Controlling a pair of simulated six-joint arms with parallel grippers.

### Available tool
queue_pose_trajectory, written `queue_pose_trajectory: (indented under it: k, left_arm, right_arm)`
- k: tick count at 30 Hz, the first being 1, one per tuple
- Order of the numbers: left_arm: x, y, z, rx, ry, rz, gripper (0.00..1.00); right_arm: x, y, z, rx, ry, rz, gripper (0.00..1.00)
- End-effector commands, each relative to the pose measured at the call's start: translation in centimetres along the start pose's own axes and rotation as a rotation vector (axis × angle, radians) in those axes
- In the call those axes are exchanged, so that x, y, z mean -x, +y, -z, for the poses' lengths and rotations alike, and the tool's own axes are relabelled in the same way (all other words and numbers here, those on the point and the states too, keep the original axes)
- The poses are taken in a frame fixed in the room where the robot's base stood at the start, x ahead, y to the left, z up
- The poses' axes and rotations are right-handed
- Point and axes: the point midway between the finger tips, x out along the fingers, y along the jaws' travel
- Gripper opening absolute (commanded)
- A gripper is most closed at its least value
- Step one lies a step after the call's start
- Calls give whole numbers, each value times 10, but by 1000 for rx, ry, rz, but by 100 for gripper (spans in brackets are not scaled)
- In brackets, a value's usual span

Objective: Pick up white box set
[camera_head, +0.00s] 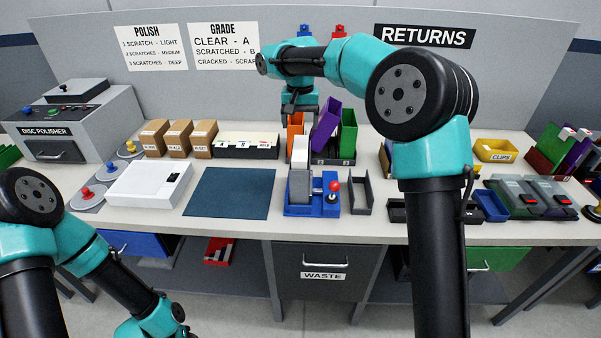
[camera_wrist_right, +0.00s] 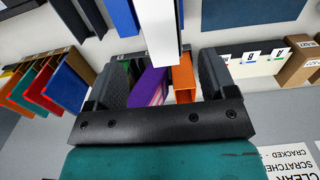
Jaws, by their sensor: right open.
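The white box (camera_head: 300,151) is a narrow upright case at the middle of the bench, in front of an orange case (camera_head: 295,124) and beside a tilted purple case (camera_head: 326,122). In the right wrist view the white box (camera_wrist_right: 158,28) reaches in from the top edge, between the lines of my two fingers. My right gripper (camera_head: 300,108) points down above these cases. In its wrist view the gripper (camera_wrist_right: 163,62) has its fingers wide apart, with no contact on the white box visible. The lower end of the white box is partly hidden. My left gripper is out of view.
A green case (camera_head: 348,135) stands right of the purple one. A blue-based device with a red-knobbed lever (camera_head: 333,187) stands just in front. A dark blue mat (camera_head: 230,193) lies left of it, bare. Brown boxes (camera_head: 179,137) and a labelled black tray (camera_head: 246,153) stand farther left.

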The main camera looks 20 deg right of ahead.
Motion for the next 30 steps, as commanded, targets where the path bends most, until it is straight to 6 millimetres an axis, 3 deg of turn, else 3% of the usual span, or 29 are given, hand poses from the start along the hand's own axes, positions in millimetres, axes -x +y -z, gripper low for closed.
queue_pose_trajectory:
  k: [6,20,30]
  left_arm:
    - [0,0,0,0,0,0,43]
    - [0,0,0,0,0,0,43]
    - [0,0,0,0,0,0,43]
  right_arm:
    - [-28,0,0,1,-1,0,78]
    - [-35,0,-1,1,-2,0,78]
    - [-76,2,-4,0,-2,-1,78]
